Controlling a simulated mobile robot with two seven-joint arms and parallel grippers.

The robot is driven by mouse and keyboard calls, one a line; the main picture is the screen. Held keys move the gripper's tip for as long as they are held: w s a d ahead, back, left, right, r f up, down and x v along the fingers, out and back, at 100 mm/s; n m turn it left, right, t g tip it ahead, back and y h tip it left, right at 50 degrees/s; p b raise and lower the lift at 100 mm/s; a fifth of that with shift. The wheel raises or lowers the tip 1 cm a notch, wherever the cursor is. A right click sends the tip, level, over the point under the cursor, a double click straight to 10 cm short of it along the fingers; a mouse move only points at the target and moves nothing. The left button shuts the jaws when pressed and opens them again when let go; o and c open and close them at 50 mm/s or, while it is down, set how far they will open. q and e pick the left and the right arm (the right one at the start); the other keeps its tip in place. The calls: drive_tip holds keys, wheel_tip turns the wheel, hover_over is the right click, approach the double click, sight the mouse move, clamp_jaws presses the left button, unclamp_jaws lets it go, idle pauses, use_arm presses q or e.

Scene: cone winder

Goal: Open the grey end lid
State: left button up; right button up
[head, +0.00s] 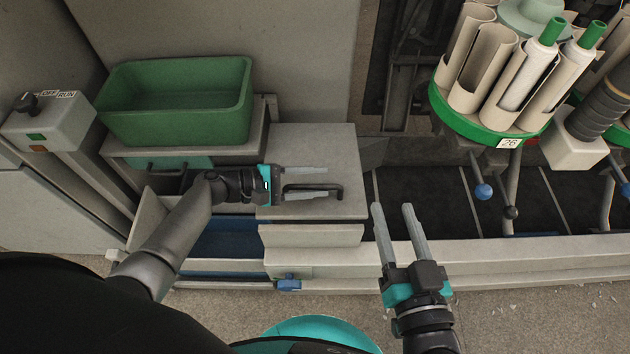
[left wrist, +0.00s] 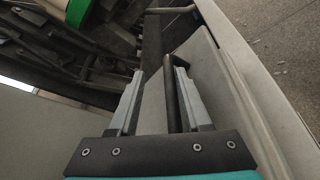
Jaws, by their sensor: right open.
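The grey end lid (head: 318,145) is a flat panel at the middle left of the head view, with a black bar handle (head: 338,190) on it. My left gripper (head: 306,183) is over the lid at the handle, its fingers spread. In the left wrist view the dark handle bar (left wrist: 173,95) lies between the fingers of my left gripper (left wrist: 157,85), closer to the right finger. I cannot tell whether either finger touches it. My right gripper (head: 393,207) is open and empty, in front of the machine's lower rail, right of the lid.
A green bin (head: 175,100) stands on a shelf behind my left arm. A switch box (head: 48,122) is at the far left. A green-rimmed carousel of tubes (head: 490,118) is at the upper right.

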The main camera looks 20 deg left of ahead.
use_arm(q)
drive_tip(key=shift+p+v, duration=1.2)
drive_tip(key=shift+v, duration=3.3)
drive_tip(key=p+v, duration=0.1)
drive_tip(key=v, duration=0.7)
drive_tip(key=shift+s+a+f, duration=0.2)
drive_tip(key=shift+s, duration=0.2)
drive_tip(key=shift+p, duration=0.3)
